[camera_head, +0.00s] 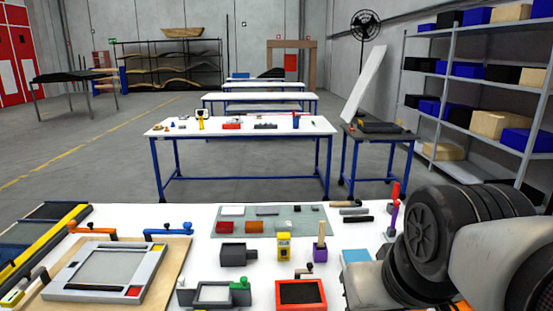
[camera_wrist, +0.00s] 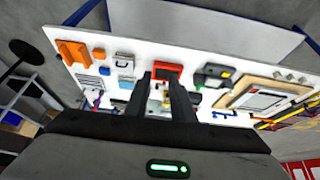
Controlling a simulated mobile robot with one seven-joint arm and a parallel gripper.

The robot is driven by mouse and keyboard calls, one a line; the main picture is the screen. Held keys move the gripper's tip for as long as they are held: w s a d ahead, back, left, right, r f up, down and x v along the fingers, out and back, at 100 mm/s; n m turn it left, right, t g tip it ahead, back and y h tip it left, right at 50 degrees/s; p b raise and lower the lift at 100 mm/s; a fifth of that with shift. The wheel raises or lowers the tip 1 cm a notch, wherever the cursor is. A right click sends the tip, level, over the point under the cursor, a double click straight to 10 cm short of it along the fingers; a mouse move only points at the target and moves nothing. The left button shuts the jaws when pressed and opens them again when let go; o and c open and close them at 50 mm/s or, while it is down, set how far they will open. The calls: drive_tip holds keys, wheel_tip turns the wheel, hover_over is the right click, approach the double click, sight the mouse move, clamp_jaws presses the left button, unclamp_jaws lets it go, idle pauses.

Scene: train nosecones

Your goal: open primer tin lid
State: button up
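I cannot tell for sure which thing is the primer tin. No clearly lidded round tin shows. Candidates on the white bench (camera_head: 170,212) are a small yellow block-shaped item (camera_head: 283,246) with a dark-marked face, a dark grey box (camera_head: 238,254) and a purple holder (camera_head: 320,256) with a wooden stick upright in it. A red-rimmed tray (camera_head: 301,281) with a dark inside lies at the near edge. In the wrist view my gripper (camera_wrist: 162,77) is open and seemingly empty above the bench. The red tray (camera_wrist: 167,66) shows between and beyond its fingers. The head view does not show my fingers.
A framed grey panel (camera_head: 105,270) on a wooden board is at the left. A grey vise-like box with a green part (camera_head: 240,291) is near the front. A grey-green mat (camera_head: 262,228) with small parts lies behind. My dark arm covers the right end.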

drive_tip(key=w+f+m+b, duration=0.1)
drive_tip(key=m, duration=0.1)
drive_tip(key=w+f+m+y+b, duration=0.1)
drive_tip(key=w+f+m, duration=0.1)
drive_tip(key=w+f+m+b, duration=0.1)
drive_tip(key=m, duration=0.2)
drive_tip(key=shift+w+a+f+y+b, duration=0.2)
drive_tip(key=shift+a+f+y+b, duration=0.1)
drive_tip(key=shift+f+b, duration=0.05)
clamp_jaws()
drive_tip(key=w+d+f+m+t+h+b, duration=0.1)
drive_tip(key=w+d+f+m+b, duration=0.4)
drive_tip(key=w+d+f+m, duration=0.7)
drive_tip(key=w+d+f+m+t+b, duration=0.1)
drive_tip(key=w+d+f+m+b, duration=0.4)
drive_tip(key=m, duration=1.2)
drive_tip(key=b+x, duration=0.1)
drive_tip(key=x, duration=0.2)
drive_tip(key=d+b+x, duration=0.1)
drive_tip(key=x, duration=0.6)
drive_tip(key=shift+w+d+f+b, duration=0.1)
drive_tip(key=shift+d+f+b, duration=0.15)
drive_tip(key=shift+f+b, duration=0.2)
drive_tip(key=shift+r, duration=0.15)
